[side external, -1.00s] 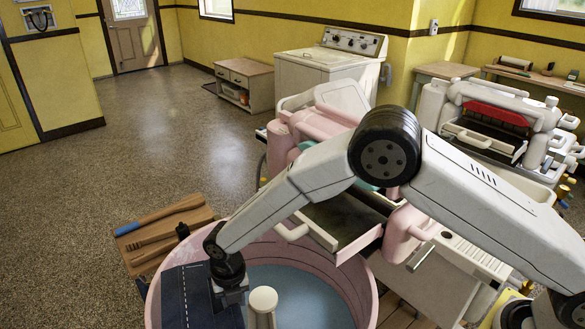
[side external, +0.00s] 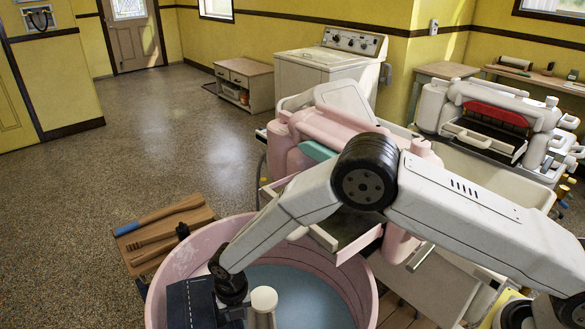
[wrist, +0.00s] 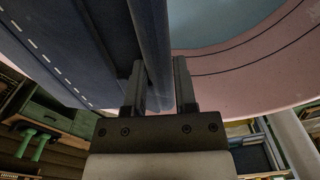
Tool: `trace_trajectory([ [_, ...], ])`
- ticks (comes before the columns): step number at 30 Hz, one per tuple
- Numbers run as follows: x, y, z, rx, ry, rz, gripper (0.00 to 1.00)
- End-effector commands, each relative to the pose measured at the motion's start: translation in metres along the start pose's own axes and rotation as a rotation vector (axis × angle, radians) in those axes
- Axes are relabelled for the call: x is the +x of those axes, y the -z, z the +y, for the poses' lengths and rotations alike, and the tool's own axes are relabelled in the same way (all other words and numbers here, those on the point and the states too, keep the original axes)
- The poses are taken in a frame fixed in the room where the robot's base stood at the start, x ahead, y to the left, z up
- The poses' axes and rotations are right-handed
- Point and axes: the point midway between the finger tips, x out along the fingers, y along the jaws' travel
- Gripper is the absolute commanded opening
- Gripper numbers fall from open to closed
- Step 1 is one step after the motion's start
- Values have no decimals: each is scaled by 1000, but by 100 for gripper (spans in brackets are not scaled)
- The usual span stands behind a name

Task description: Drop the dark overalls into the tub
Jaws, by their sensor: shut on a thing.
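The dark navy overalls (side external: 190,303) with pale stitching hang from my gripper (side external: 232,315) over the near left part of the pink tub (side external: 361,270). In the wrist view, my gripper (wrist: 160,90) is shut on a fold of the overalls (wrist: 90,40), which fill the upper left. The tub's pink wall (wrist: 240,75) and pale blue inside show beyond the fingers. The lower end of the overalls is out of frame in the side view. A cream-topped post (side external: 263,303) stands in the tub just right of my gripper.
A pink wringer washer (side external: 318,128) stands behind the tub, and another wringer (side external: 490,115) is at the right. A wooden rack with tools (side external: 160,233) sits left of the tub. Open speckled floor (side external: 150,130) lies at the back left.

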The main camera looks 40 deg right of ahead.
Motion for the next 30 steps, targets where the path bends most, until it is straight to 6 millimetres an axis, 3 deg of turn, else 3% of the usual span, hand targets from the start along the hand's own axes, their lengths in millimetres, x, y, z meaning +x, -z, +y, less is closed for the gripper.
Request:
trace_trajectory([
  [6, 0, -1, 1, 0, -2, -2, 0],
  [7, -1, -1, 1, 0, -2, -2, 38],
  [9, 0, 0, 1, 0, -2, -2, 60],
  [11, 0, 0, 0, 0, -2, -1, 76],
  [23, -1, 0, 0, 0, 1, 1, 76],
  [30, -17, 0, 0, 0, -1, -1, 76],
])
